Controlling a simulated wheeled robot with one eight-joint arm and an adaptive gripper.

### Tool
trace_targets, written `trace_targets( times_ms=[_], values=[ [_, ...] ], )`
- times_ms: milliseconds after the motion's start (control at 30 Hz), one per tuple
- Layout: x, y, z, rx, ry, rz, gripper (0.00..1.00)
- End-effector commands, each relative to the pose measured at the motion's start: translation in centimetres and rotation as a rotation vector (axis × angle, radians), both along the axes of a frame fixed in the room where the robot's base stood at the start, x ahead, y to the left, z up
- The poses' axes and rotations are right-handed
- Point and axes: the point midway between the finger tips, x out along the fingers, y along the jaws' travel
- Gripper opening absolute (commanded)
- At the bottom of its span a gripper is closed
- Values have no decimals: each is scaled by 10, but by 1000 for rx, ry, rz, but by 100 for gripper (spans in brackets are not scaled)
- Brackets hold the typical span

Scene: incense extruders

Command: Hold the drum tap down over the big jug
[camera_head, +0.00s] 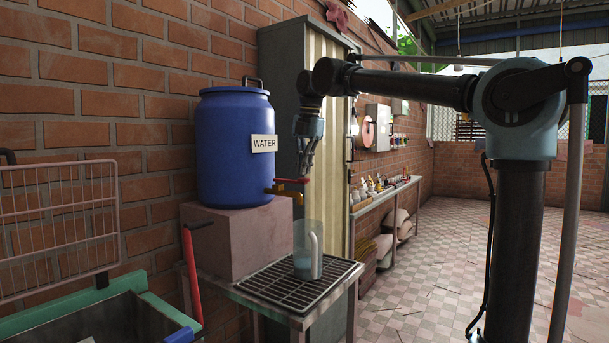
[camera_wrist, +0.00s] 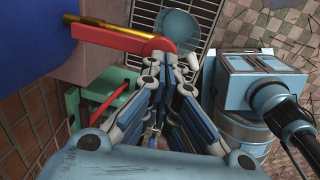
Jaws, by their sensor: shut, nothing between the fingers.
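The blue water drum (camera_head: 233,150) stands on a block by the brick wall. Its brass tap (camera_head: 286,193) has a red lever (camera_head: 297,181), which also shows in the wrist view (camera_wrist: 128,38). The clear big jug (camera_head: 309,243) with a pale handle stands below the tap, bluish in its lower part; its round mouth (camera_wrist: 176,28) shows from above in the wrist view. My gripper (camera_head: 303,175) is shut and empty, pointing down with its fingertips (camera_wrist: 168,76) at the lever's free end. I cannot tell whether they touch it or whether water is running.
The jug stands on a black grate (camera_head: 291,287) on a small table. A red-handled bar (camera_head: 191,273) and a green tub (camera_head: 85,322) are at the left. A tall metal cabinet (camera_head: 330,110) stands close behind my gripper. The tiled floor at right is mostly clear.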

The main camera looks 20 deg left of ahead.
Motion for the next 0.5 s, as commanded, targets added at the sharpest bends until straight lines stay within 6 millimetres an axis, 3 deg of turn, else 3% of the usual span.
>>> trace_targets(
  times_ms=[500],
  values=[
    [-1,-5,91,0,1,-1,0]
  ],
)
